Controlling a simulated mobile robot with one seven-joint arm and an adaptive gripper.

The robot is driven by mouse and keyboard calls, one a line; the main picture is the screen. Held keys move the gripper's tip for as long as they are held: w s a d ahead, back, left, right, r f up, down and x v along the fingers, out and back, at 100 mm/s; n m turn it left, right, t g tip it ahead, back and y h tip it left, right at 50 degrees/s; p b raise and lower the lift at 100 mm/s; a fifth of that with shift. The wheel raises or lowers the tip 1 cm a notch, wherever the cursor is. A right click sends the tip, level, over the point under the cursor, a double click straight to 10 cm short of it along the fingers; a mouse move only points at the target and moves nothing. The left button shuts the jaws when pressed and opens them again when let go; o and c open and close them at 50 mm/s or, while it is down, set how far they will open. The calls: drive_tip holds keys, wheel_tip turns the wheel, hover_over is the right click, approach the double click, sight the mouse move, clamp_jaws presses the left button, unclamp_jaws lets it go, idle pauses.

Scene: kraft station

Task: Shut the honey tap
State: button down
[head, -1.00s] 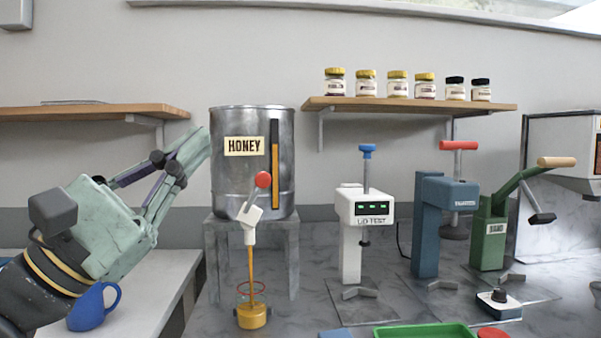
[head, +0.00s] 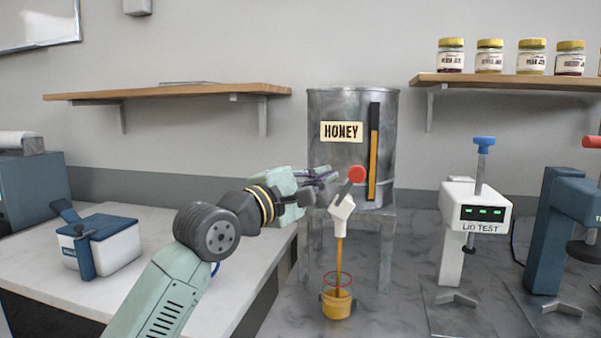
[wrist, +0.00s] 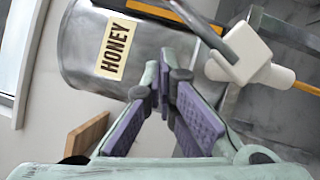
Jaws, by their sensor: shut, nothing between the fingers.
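The steel honey drum (head: 350,110) stands on a grey stand. Its white tap (head: 342,207) has a grey lever tilted up and right, ending in a red knob (head: 357,174). An amber stream (head: 339,255) runs from the tap into a jar (head: 337,305) below. My gripper (head: 328,176) is shut and empty, just left of the lever and knob, in front of the drum. In the wrist view, the fingertips (wrist: 165,85) meet beside the tap (wrist: 242,58), with the lever (wrist: 203,32) running up and left from it. The knob is not in that view.
A lid-test stand (head: 475,215) and a blue press (head: 550,230) stand right of the drum. A blue-and-white box (head: 103,250) sits on the left counter. A wooden shelf (head: 170,90) is on the wall above my arm.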

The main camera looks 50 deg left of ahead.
drive_tip(key=d, duration=0.1)
drive_tip(key=s+d, duration=0.1)
drive_tip(key=d+p, duration=0.1)
drive_tip(key=shift+s+d+r, duration=0.15)
drive_tip(key=shift+d+r, duration=0.2)
drive_tip(key=shift+d, duration=0.05)
